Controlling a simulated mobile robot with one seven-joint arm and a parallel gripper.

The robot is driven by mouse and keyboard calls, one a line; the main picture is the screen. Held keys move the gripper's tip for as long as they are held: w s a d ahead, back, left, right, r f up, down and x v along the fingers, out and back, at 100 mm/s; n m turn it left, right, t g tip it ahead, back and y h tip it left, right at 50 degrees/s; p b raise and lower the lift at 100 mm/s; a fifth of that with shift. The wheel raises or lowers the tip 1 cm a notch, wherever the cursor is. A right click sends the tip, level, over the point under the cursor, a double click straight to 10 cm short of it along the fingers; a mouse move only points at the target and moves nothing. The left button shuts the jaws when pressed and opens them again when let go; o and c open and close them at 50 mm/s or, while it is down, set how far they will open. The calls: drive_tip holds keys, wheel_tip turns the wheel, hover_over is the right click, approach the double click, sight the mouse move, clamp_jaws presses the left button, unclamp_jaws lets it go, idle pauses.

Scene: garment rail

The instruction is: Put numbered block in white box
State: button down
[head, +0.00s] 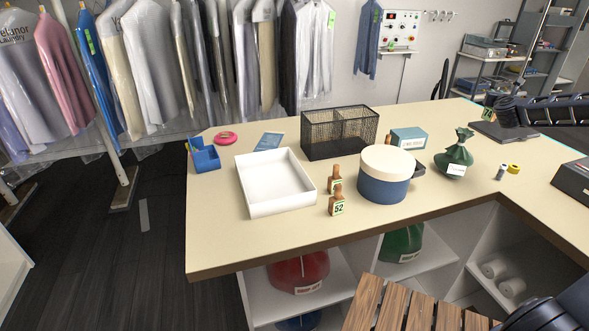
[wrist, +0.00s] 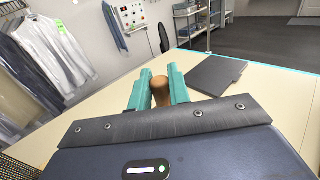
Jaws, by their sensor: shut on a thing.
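My gripper (wrist: 159,82) is shut on a wooden numbered block (wrist: 161,95), which stands upright between its teal fingers in the wrist view. In the head view this block (head: 487,114) shows a green-edged label at the right rear of the counter; its number is too small to read. It appears above the counter, near a dark flat pad. The open white box (head: 306,191) sits at the left of the counter, far from my gripper, and looks empty. Two more wooden numbered blocks stand just right of the box: one marked 52 (head: 337,206) and one behind it (head: 335,181).
A black mesh basket (head: 335,135), a blue round tub with cream lid (head: 384,187), a blue carton (head: 408,139) and a green tied bag (head: 455,160) stand between my gripper and the white box. The front counter strip is clear.

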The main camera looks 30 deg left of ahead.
drive_tip(key=s+a+n+g+y, duration=0.15)
drive_tip(key=s+a, duration=0.45)
drive_tip(key=a, duration=0.8)
drive_tip(key=s+a+n+y, duration=0.1)
drive_tip(key=s+a+y, duration=0.35)
drive_tip(key=a, duration=1.05)
drive_tip(key=s+a+n+g+y, duration=0.15)
drive_tip(key=s+a, duration=0.55)
drive_tip(key=a, duration=0.7)
drive_tip(key=s+a+n+g+y, duration=0.1)
drive_tip(key=s+a, duration=0.7)
drive_tip(key=s, duration=0.4)
drive_tip(key=s+a+n+y, duration=0.2)
drive_tip(key=s+a, duration=0.7)
drive_tip(key=s, duration=0.3)
drive_tip(key=s+a+n+g+y, duration=0.1)
drive_tip(key=s+a, duration=0.7)
drive_tip(key=s, duration=0.4)
wheel_tip(320, 180, down, 19)
drive_tip(key=shift+f, duration=0.25)
drive_tip(key=c, duration=1.3)
unclamp_jaws()
